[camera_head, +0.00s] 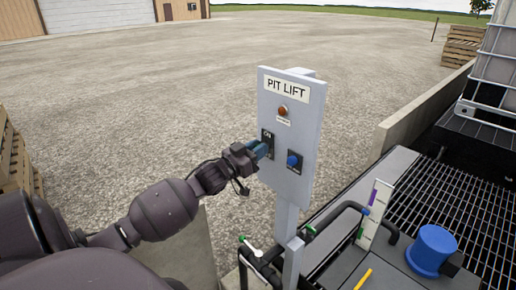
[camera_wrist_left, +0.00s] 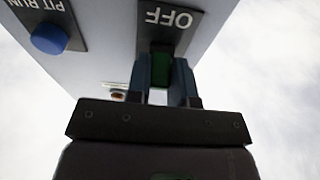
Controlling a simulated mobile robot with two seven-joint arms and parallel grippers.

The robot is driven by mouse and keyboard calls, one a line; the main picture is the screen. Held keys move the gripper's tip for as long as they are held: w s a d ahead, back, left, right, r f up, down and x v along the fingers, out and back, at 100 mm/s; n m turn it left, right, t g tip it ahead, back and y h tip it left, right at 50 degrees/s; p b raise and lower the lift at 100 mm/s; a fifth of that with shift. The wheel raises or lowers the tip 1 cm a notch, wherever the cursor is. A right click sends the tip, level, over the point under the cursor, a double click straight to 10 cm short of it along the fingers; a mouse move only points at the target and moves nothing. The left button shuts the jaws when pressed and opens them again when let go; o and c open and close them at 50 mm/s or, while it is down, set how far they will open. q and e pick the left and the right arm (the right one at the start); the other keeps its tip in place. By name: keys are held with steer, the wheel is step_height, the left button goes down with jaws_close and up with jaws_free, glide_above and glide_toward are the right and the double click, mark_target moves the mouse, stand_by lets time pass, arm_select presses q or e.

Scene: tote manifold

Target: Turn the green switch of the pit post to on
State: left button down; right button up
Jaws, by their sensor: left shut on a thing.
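The grey pit post panel (camera_head: 305,115), labelled PIT LIFT, stands upright in the middle of the head view. Its dark switch plate (camera_head: 267,135) shows ON at the top. The green switch (camera_wrist_left: 160,72) shows in the left wrist view, between my two fingers, with the upside-down word OFF beside it on the plate. My left gripper (camera_head: 262,149) is shut on the green switch, its fingers (camera_wrist_left: 161,82) at either side of it. In the head view the fingers hide the switch, and I cannot tell its exact tilt. My right gripper is in neither view.
A blue PIT RUN button (camera_head: 292,160) sits right of the switch, and an orange lamp (camera_head: 283,111) above. Below right are black pipes (camera_head: 327,224), a striped gauge board (camera_head: 374,214), a blue cap (camera_head: 432,248) and a grating (camera_head: 465,205). Open gravel lies behind.

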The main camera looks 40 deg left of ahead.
arm_select(q)
steer(key=shift+r+g, duration=0.3)
steer(key=shift+g, duration=0.7)
steer(key=shift+w+r+g, duration=0.1)
steer(key=shift+g, duration=0.4)
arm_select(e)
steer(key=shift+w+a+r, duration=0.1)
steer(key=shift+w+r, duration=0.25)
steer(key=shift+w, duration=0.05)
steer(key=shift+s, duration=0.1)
arm_select(q)
steer(key=c, duration=1)
jaws_free()
steer(key=shift+r, duration=0.1)
steer(key=s+r+b, duration=0.1)
steer(key=s, duration=0.9)
steer(key=shift+s+a+r, duration=0.2)
steer(key=shift+s+a, duration=0.1)
steer(key=shift+a, duration=0.1)
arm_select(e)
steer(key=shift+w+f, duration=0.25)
